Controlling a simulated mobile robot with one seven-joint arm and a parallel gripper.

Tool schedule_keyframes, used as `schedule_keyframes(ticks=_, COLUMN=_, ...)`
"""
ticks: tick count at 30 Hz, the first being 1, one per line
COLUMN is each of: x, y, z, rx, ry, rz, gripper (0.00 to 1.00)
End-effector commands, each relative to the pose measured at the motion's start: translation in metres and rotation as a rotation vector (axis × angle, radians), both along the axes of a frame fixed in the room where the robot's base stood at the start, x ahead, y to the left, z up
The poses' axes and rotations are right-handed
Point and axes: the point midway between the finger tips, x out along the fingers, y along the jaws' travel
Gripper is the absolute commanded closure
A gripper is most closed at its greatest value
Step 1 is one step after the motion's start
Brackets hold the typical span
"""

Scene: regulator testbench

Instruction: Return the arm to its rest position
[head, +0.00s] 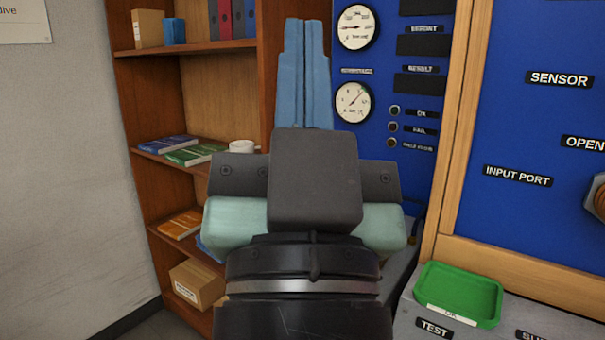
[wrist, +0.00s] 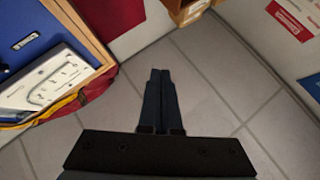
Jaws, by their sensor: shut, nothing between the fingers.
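My gripper (head: 304,75) is in the middle of the head view, its two long blue fingers pointing up in the picture, in front of the shelf and the blue panel. The fingers lie side by side, shut and empty. In the wrist view the closed fingers (wrist: 161,100) show dark against the grey tiled floor and touch nothing that I can see. My wrist and hand hide the lower middle of the head view.
A wooden shelf (head: 265,90) with books and boxes stands left of my gripper. A blue panel (head: 520,115) with gauges is behind and right. A green tray (head: 458,293) sits on the grey bench at lower right. Open floor (wrist: 215,90) shows in the wrist view.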

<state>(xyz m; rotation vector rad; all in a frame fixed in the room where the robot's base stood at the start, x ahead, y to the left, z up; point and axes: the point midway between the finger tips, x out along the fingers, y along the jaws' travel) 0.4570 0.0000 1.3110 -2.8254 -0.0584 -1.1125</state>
Motion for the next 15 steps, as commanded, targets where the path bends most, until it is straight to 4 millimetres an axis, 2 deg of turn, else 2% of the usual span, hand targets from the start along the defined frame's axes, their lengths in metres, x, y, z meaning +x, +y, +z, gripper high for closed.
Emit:
schedule_keyframes(ticks=1, x=-0.012, y=0.000, z=0.020, rx=-0.044, ry=-0.046, rz=-0.041, gripper=1.00)
schedule_keyframes(ticks=3, x=-0.021, y=0.000, z=0.044, rx=-0.088, ry=-0.074, rz=-0.084, gripper=1.00)
schedule_keyframes(ticks=11, x=-0.018, y=0.000, z=0.103, rx=-0.083, ry=-0.063, rz=-0.077, gripper=1.00)
schedule_keyframes(ticks=15, x=-0.017, y=0.001, z=0.144, rx=-0.083, ry=-0.063, rz=-0.077, gripper=1.00)
